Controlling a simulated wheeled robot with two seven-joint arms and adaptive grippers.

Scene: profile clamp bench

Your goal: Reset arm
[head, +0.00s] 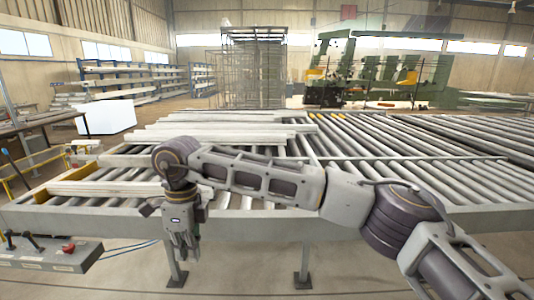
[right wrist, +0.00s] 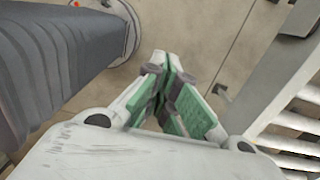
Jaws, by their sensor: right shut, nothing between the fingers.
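My right arm comes in from the right in the head view and reaches across the front of the roller bench (head: 280,222). My right gripper (head: 187,250) hangs down at the bench's front edge, towards the left. In the right wrist view the right gripper (right wrist: 168,72) has its green-padded fingers together at the tips, with nothing between them. Bare floor shows beyond the fingertips. My left gripper is in neither view.
White profiles (head: 205,130) lie stacked on the rollers behind my arm. A control box (head: 50,255) with levers and a red knob stands at the lower left. The rollers (head: 400,140) at the right are bare. A green machine (head: 370,75) stands far behind.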

